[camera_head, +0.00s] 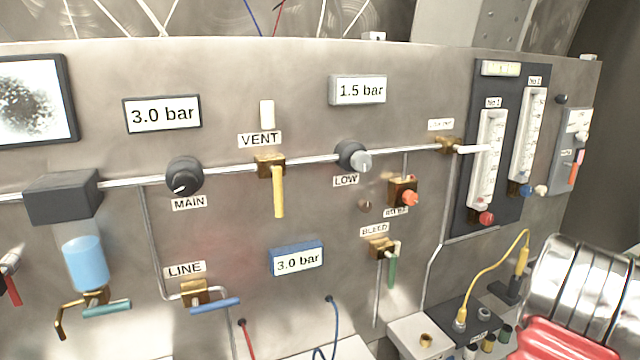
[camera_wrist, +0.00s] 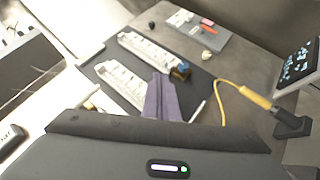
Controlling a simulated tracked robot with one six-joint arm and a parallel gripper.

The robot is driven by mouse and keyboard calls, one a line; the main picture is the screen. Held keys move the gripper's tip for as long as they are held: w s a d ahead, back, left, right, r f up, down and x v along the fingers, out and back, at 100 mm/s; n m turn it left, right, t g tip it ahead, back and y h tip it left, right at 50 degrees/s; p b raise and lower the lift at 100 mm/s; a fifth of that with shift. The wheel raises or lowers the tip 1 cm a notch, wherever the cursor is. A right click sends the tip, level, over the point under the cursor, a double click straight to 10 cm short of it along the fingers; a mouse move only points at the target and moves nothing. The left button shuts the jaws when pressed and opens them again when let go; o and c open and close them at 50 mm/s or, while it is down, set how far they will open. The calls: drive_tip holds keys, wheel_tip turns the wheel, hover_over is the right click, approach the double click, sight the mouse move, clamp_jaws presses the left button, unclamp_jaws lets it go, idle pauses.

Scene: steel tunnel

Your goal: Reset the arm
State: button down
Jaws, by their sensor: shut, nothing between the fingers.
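My gripper (camera_wrist: 161,95) shows in the wrist view as narrow purple-grey fingers, shut with nothing between them. I cannot tell the gap between fingertips and plate. In the head view a silver ribbed cylinder with a red part, which looks like part of my arm, fills the lower right corner; my fingers do not show there.
The steel panel (camera_head: 330,215) carries the MAIN knob (camera_head: 184,177), yellow VENT handle (camera_head: 278,192), LOW knob (camera_head: 353,156) and blue LINE handle (camera_head: 215,305). A yellow cable (camera_head: 491,259) loops near the lower right. The flowmeters (camera_head: 487,160) stand at upper right.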

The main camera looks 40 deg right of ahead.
wheel_tip(320, 180, down, 9)
drive_tip(key=s+d+m+g+y, duration=0.1)
drive_tip(key=d+m+g+y, duration=0.25)
drive_tip(key=m, duration=0.25)
drive_tip(key=w+a+f+m+g+y, duration=0.4)
drive_tip(key=w+a+f+m+y, duration=0.15)
drive_tip(key=a+f, duration=0.3)
drive_tip(key=w+a+r+m+g+y, duration=0.15)
drive_tip(key=w+a+y, duration=0.25)
drive_tip(key=a, duration=1.2)
drive_tip(key=w+a+r+m+y, duration=0.1)
drive_tip(key=w+a+m+y, duration=0.25)
drive_tip(key=a, duration=1.35)
drive_tip(key=a+r+n+y, duration=0.1)
drive_tip(key=a+r+n, duration=0.1)
drive_tip(key=a, duration=0.7)
drive_tip(key=s+a+r+n+t+y, duration=0.1)
drive_tip(key=a+r, duration=0.3)
drive_tip(key=a, duration=0.6)
drive_tip(key=a+r+n+t+y, duration=0.1)
drive_tip(key=a+r+n+y, duration=0.1)
drive_tip(key=a, duration=0.7)
drive_tip(key=shift+s+a+r+n, duration=0.25)
drive_tip(key=shift+a+r+n, duration=0.15)
drive_tip(key=shift+n, duration=0.45)
drive_tip(key=shift+d, duration=0.1)
